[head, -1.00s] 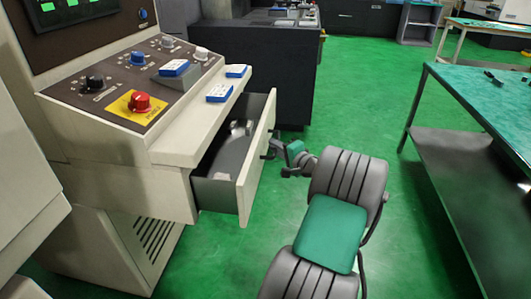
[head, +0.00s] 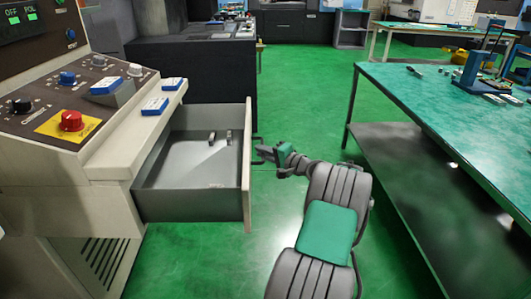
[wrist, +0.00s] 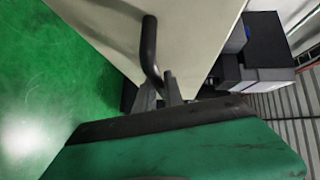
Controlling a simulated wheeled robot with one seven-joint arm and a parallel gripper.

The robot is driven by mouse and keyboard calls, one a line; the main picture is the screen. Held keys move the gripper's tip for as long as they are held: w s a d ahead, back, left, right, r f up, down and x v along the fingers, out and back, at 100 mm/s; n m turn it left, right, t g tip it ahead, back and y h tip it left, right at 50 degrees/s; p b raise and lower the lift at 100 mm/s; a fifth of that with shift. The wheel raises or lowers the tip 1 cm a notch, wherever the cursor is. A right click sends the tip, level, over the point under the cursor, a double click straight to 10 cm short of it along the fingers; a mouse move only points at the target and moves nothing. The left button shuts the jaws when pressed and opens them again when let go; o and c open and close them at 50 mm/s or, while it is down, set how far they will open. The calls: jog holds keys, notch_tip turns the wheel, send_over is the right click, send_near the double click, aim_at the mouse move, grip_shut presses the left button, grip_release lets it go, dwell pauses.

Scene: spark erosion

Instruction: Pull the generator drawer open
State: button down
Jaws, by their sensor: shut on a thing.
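The generator drawer (head: 190,206) stands pulled well out of the beige generator cabinet (head: 105,215) at the left of the head view. Its grey inside shows, with small metal pieces (head: 220,138) lying on its floor. My gripper (head: 262,152) is at the outer face of the drawer front. In the wrist view a dark bar handle (wrist: 150,50) runs along the pale drawer front (wrist: 195,35). My gripper's fingers (wrist: 158,92) are shut on the handle near its end. The exact contact is partly hidden by the gripper body.
A control panel with knobs and a red button (head: 71,121) is above the drawer. A green-topped workbench (head: 440,90) stands at the right. A dark cabinet (head: 195,65) is behind the drawer.

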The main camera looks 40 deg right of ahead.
jog(key=c, duration=1.5)
grip_release()
jog(key=shift+o, duration=0.2)
jog(key=s+r, duration=0.1)
jog(key=s, duration=0.6)
jog(key=shift+s+d+p, duration=0.2)
jog(key=shift+s+p, duration=0.15)
jog(key=shift+p, duration=0.1)
